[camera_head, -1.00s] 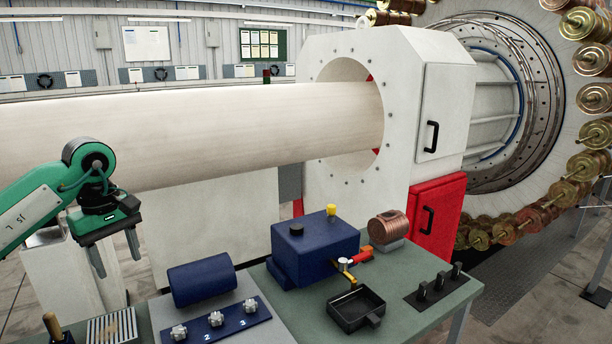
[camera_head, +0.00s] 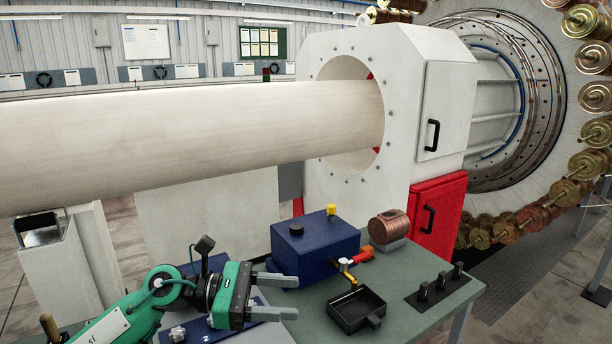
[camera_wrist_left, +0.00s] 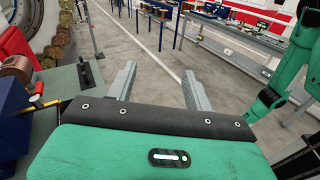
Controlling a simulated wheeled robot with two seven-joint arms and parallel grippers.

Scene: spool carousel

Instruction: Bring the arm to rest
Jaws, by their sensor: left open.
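My left gripper (camera_head: 288,297) is at the lower middle of the head view, over the near side of the green workbench (camera_head: 420,290). Its two grey fingers point right and stand apart, with nothing between them. The left wrist view also shows the open, empty fingers (camera_wrist_left: 157,88), with floor beyond them. My green left arm (camera_head: 130,318) comes in from the lower left and hides part of the dark blue numbered plate (camera_head: 255,325). My right gripper is not in the head view.
A blue box (camera_head: 318,250) with black and yellow knobs stands just beyond the gripper. A black tray (camera_head: 357,309), a copper coil (camera_head: 389,227) and a switch panel (camera_head: 440,287) are to the right. A large pale tube (camera_head: 200,135) runs behind the bench.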

